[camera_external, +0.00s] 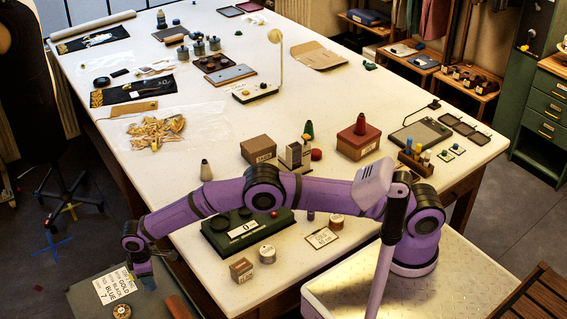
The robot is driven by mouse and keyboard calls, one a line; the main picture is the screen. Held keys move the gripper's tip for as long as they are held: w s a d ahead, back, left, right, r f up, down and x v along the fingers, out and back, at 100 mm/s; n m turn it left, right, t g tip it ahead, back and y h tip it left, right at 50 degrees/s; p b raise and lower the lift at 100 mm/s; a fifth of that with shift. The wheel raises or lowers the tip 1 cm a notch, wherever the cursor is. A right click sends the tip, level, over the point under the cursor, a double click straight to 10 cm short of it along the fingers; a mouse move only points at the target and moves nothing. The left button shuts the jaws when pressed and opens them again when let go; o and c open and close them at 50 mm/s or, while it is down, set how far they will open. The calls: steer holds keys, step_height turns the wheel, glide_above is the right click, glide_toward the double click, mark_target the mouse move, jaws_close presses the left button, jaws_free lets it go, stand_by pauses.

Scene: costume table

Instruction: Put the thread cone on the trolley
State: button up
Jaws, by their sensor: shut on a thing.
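My gripper (143,268) is at the lower left, pointing down over the trolley (84,304). It is shut on a small bluish thing, likely a thread cone (149,284), mostly hidden by the fingers. I cannot tell whether it touches the trolley top.
A paper note (114,285), a small round spool (122,311) and a brown item (181,310) lie on the trolley. The white table (180,227) edge is close to the right. A green scale (247,232) and small boxes sit under my arm.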

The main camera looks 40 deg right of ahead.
steer(key=shift+f, duration=1.6)
steer(key=shift+f, duration=0.1)
steer(key=o, duration=0.9)
steer(key=shift+o, duration=0.2)
step_height(320, 180, up, 12)
steer(key=shift+r, duration=0.15)
